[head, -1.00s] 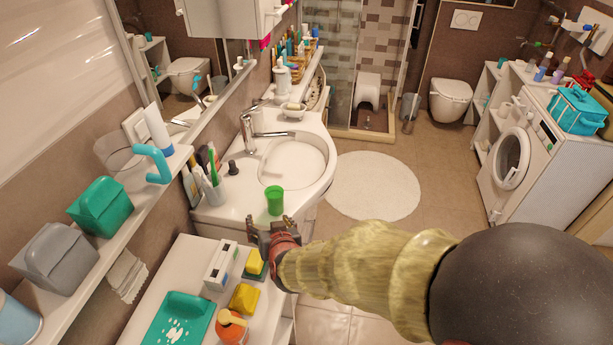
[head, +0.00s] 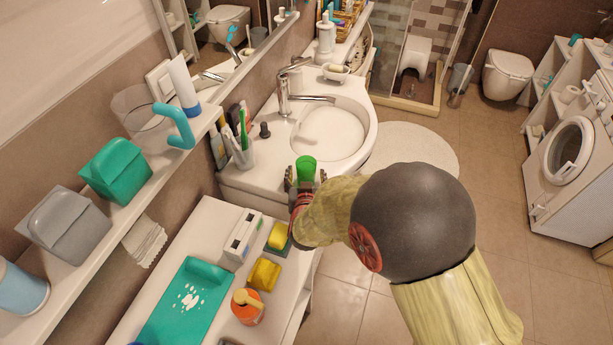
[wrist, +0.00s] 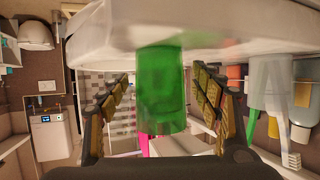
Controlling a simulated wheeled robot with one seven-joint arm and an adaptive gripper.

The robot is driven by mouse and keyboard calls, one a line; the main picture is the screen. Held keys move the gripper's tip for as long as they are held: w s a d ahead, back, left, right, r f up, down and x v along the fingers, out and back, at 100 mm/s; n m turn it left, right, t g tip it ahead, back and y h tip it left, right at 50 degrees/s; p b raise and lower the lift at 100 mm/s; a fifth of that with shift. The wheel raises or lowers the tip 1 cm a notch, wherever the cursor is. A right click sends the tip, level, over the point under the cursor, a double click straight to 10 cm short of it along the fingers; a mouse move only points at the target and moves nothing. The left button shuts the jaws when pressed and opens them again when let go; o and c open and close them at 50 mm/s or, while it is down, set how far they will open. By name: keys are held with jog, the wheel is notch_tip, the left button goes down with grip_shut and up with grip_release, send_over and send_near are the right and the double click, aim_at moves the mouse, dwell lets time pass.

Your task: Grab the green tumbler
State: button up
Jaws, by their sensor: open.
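The green tumbler (head: 306,167) stands on the front edge of the white sink counter, just below the basin. It also shows in the wrist view (wrist: 161,88), upside down and in the middle, between the two fingers. My gripper (head: 305,176) is open at the tumbler, with one finger on each side of it. In the wrist view, gaps show between the tumbler and both fingers, so the jaws are not closed on it. The lower part of the tumbler is partly hidden by my gripper in the head view.
A cup with toothbrushes (head: 243,155) and a small dark stopper (head: 265,130) stand left of the tumbler. The basin (head: 332,133) lies behind it. A white cabinet top with a green tray (head: 187,305), yellow sponges (head: 263,275) and an orange bottle (head: 248,308) is in front.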

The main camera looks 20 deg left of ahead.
jog(key=shift+w, duration=0.35)
jog(key=shift+c, duration=0.6)
jog(key=c, duration=1.1)
jog(key=shift+c, duration=0.3)
